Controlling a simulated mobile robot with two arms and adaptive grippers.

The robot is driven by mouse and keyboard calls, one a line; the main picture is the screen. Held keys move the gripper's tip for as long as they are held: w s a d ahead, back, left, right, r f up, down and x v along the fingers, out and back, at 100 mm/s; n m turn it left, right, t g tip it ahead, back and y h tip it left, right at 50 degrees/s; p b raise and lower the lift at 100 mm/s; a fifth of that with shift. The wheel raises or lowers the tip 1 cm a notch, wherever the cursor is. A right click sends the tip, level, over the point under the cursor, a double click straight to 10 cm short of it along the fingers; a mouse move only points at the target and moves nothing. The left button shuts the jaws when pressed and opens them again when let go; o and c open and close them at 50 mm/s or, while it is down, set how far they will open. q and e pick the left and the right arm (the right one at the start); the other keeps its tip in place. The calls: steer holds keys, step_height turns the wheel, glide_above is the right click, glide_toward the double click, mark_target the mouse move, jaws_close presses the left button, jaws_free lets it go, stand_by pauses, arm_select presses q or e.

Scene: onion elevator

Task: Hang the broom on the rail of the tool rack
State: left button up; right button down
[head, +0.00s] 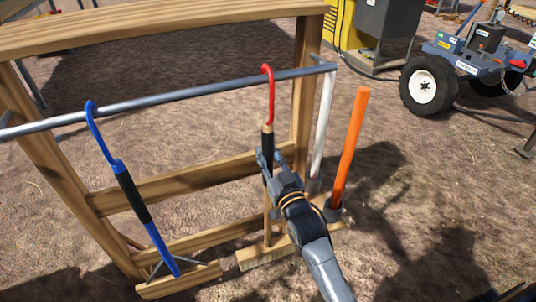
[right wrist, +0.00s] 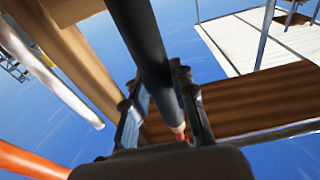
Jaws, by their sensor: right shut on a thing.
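The broom has a red hook (head: 269,95), a black grip (head: 267,141), a wooden shaft and a wide bristled head (head: 265,257) low down. It stands nearly upright. My right gripper (head: 269,163) is shut on the black grip, which also shows between the fingers in the right wrist view (right wrist: 145,45). The metal rail (head: 190,94) crosses the wooden tool rack (head: 150,20). The hook's curved top is at the rail, a little above it in the head view. I cannot tell whether it bears on the rail. My left gripper is not in view.
A blue-handled tool (head: 130,190) hangs by its hook on the rail at the left. A white post (head: 323,120) and an orange pole (head: 350,145) stand right of the broom. A wheeled cart (head: 465,65) and yellow machine (head: 341,22) are behind. The rail between the tools is clear.

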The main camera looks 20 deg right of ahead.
steer(key=shift+r, duration=0.1)
steer(key=c, duration=1)
jaws_free()
